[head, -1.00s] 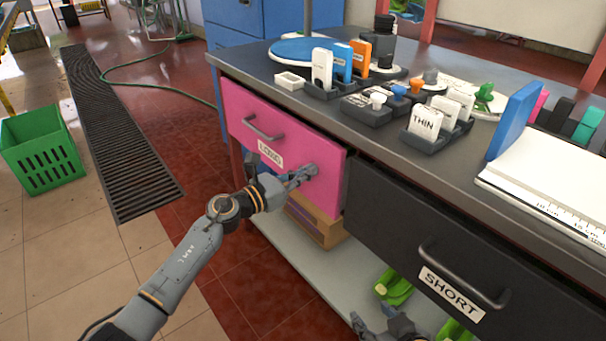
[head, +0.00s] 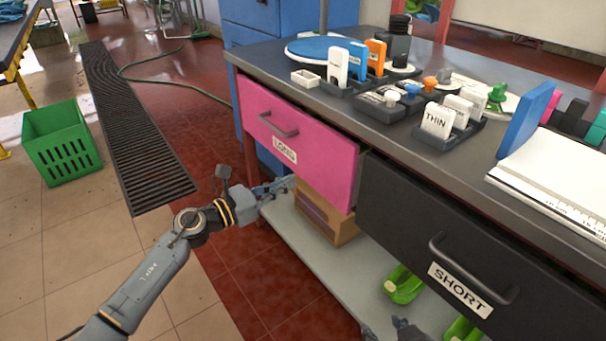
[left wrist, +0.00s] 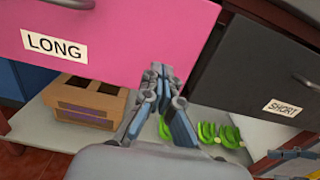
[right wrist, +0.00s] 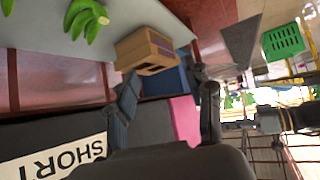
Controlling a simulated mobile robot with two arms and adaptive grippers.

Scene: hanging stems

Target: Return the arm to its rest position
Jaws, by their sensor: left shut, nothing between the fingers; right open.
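My left gripper (head: 287,184) is shut and empty, just in front of the lower edge of the pink drawer (head: 325,168) labelled LONG. In the left wrist view its fingers (left wrist: 160,72) are together below the pink front, with no contact clearly visible. The pink drawer front stands out a little from the bench. My right gripper shows only in part at the bottom edge of the head view (head: 405,330). In the right wrist view it is open and empty (right wrist: 167,90), near the black drawer (head: 420,230) labelled SHORT.
A cardboard box (head: 325,212) and green bananas (head: 403,285) rest on the lower shelf (head: 310,245). The bench top (head: 265,65) holds several blocks and label cards. A green crate (head: 62,145) stands on the floor at the left.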

